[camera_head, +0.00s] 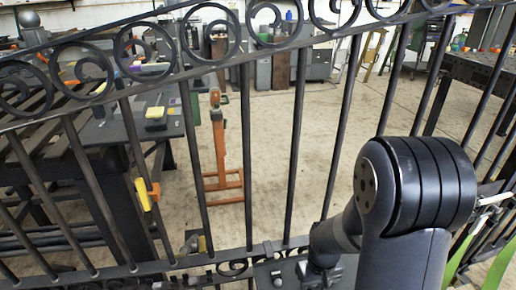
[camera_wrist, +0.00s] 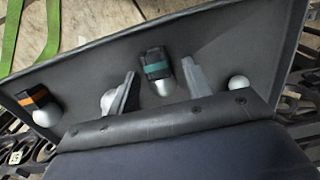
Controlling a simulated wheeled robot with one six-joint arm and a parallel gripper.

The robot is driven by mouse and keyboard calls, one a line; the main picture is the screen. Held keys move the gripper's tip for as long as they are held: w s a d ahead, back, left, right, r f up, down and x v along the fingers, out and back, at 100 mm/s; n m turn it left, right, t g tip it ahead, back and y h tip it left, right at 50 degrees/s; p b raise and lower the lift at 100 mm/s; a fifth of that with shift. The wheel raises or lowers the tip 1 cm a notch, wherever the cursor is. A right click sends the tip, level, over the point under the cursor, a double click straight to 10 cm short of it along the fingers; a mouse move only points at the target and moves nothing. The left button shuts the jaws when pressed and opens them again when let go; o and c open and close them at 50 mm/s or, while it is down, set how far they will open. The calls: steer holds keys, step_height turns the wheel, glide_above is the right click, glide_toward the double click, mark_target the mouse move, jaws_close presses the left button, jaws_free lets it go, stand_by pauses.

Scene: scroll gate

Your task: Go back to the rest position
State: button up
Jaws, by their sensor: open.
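My gripper (camera_wrist: 158,82) is open in the wrist view, with its two grey fingers apart. A black piece with a teal band and a pale rounded end (camera_wrist: 157,68) shows between the fingers in the picture. I cannot tell how far it is from them, and neither finger is seen closed on it. In the head view my dark arm fills the lower right, and the fingers cannot be made out.
A dark panel (camera_wrist: 95,75) lies under my gripper, with an orange-banded piece (camera_wrist: 36,100) at left and a white knob (camera_wrist: 238,83) at right. A scroll-topped iron gate (camera_head: 246,150) spans the head view. A yellow-orange clamp (camera_head: 146,194) hangs on a bar.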

step_height(320, 180, up, 11)
steer(key=p, duration=0.5)
step_height(320, 180, down, 12)
steer(key=b, duration=0.5)
steer(key=shift+r, duration=0.5)
